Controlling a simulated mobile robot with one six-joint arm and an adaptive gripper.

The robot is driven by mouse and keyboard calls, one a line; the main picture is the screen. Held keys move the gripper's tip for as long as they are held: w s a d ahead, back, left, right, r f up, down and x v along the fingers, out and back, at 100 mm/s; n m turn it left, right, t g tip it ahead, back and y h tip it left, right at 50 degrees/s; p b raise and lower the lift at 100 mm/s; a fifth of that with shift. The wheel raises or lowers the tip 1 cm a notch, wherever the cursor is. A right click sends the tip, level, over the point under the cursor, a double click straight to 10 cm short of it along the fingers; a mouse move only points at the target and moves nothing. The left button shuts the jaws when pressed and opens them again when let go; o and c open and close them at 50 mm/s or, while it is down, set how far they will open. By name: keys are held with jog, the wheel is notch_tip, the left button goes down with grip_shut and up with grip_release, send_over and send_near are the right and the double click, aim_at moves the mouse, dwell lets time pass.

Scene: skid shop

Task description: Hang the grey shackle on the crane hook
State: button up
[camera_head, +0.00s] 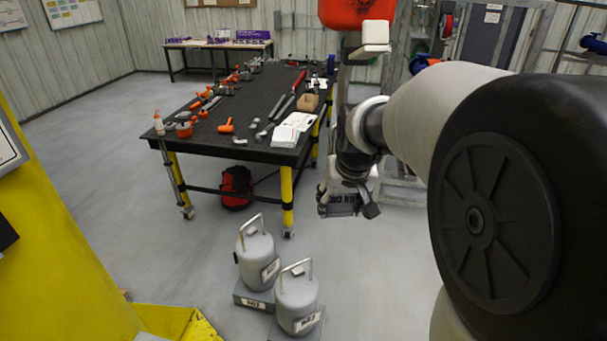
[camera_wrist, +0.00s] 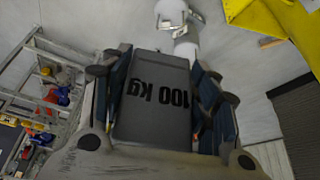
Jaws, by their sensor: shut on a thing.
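My gripper (camera_head: 346,208) is beyond the workbench's right front corner, above the floor. It is shut on a grey block (camera_head: 338,197) marked "100 kg". In the wrist view the block (camera_wrist: 160,95) lies between the two fingers of my gripper (camera_wrist: 155,80), its printed face towards the camera and the lettering upside down. I cannot make out a shackle bow or pin on this block. An orange-red body (camera_head: 356,10) is cut off at the top edge; I cannot tell if it belongs to the crane. No crane hook can be made out.
Two grey cylindrical weights with handles (camera_head: 257,255) (camera_head: 297,300) stand on the floor. The black workbench (camera_head: 205,140) carries several tools and small parts. A yellow structure (camera_head: 60,230) fills the left side.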

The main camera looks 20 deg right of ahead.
jog(key=shift+f, duration=0.15)
jog(key=o, duration=1)
jog(key=w+d+v, duration=0.1)
jog(key=v, duration=0.7)
jog(key=s+a+f+n+b, duration=0.1)
jog(key=s+a+f+b, duration=0.3)
jog(key=s+f+b, duration=0.3)
jog(key=s+a+f+n+b, duration=0.1)
jog(key=s+a+f+b, duration=0.4)
jog(key=f+b, duration=0.4)
jog(key=s+a+f+n+y+b, duration=0.1)
jog(key=s+a+f+b, duration=0.3)
jog(key=s+f+b, duration=0.4)
jog(key=shift+s+a+f, duration=0.15)
jog(key=shift+f, duration=1.25)
jog(key=shift+s+a+f, duration=0.15)
jog(key=shift+f, duration=1.3)
